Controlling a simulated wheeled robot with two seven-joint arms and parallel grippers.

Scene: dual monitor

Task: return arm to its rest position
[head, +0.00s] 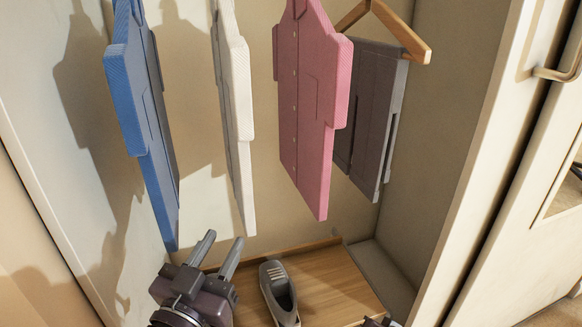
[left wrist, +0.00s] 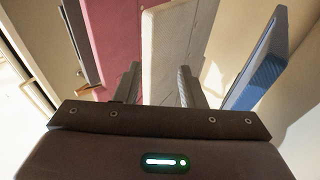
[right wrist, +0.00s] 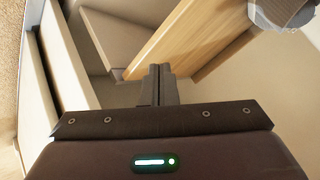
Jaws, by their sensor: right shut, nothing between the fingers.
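My left gripper (head: 222,246) is at the bottom of the head view, its fingers pointing up and standing apart with nothing between them. In the left wrist view its open fingers (left wrist: 160,82) point toward the hanging white garment (left wrist: 180,50). My right gripper (right wrist: 158,82) shows in the right wrist view with its fingers together and empty. It points toward the wooden shelf board (right wrist: 185,40). In the head view a small dark piece, likely of my right gripper, shows at the bottom edge.
Blue (head: 152,130), white (head: 235,110), pink (head: 312,110) and dark grey (head: 368,120) garments hang in the closet. A grey shoe (head: 279,292) sits on the wooden board (head: 335,280). The closet's right-side frame (head: 480,150) and a door handle (head: 555,73) stand at right.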

